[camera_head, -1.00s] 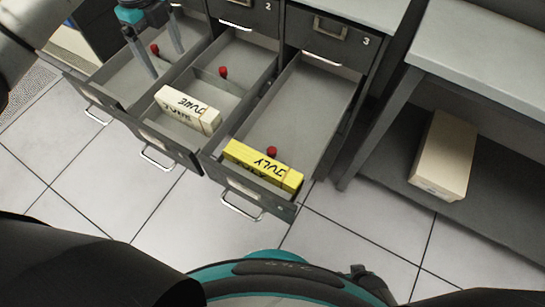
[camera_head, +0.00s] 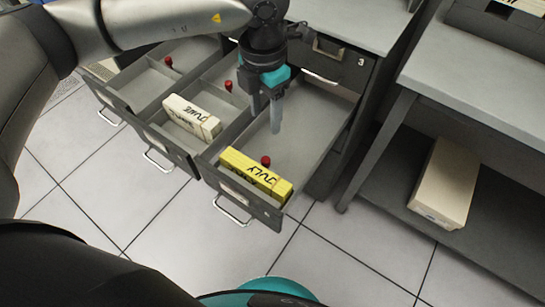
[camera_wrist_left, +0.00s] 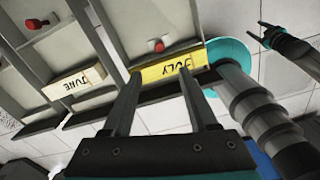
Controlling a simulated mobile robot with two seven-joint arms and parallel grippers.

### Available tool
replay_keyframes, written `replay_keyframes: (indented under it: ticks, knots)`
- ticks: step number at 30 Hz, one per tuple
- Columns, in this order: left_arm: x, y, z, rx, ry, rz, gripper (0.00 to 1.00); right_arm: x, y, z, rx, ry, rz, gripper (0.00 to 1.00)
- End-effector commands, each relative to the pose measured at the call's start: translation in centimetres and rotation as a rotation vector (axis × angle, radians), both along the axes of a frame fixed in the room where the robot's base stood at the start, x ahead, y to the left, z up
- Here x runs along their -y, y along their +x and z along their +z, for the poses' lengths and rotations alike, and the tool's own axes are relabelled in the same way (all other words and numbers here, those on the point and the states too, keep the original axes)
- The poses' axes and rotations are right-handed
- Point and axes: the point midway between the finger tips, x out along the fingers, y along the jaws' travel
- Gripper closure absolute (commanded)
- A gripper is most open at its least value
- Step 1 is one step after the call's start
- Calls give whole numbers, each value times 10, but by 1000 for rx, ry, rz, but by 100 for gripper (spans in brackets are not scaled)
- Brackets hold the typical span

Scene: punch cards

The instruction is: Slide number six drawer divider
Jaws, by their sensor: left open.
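The rightmost open drawer (camera_head: 315,112) holds a yellow card block marked JULY (camera_head: 250,175) against its front. A red divider knob (camera_head: 265,160) stands just behind the block; the divider plate is hard to make out. The knob also shows in the left wrist view (camera_wrist_left: 157,45), ahead of the fingers. My left gripper (camera_head: 266,116) is open and empty over this drawer, behind the knob and apart from it. In the left wrist view my right gripper (camera_wrist_left: 262,32) shows small at the upper right, its fingers apart.
The middle open drawer holds a white block marked JUNE (camera_head: 192,117) and a red knob (camera_head: 228,86). The left open drawer has another red knob (camera_head: 168,62). A grey bench (camera_head: 475,85) stands at the right, with a beige box (camera_head: 443,185) on its lower shelf.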

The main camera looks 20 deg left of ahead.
Motion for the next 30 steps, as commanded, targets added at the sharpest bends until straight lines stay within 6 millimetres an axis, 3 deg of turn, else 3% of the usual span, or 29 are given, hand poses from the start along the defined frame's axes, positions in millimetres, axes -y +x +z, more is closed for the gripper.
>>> replay_keyframes:
  ticks: [3,6,30]
  knots:
    - [1,-1,-9,-2,-1,-7,41,-1,3,-2,-1,0,0,41]
    - [0,-1,-22,-3,1,-6,41,-9,21,4,23,11,0,41]
    - [0,0,-133,-2,0,-2,41,-48,66,39,19,46,-2,41]
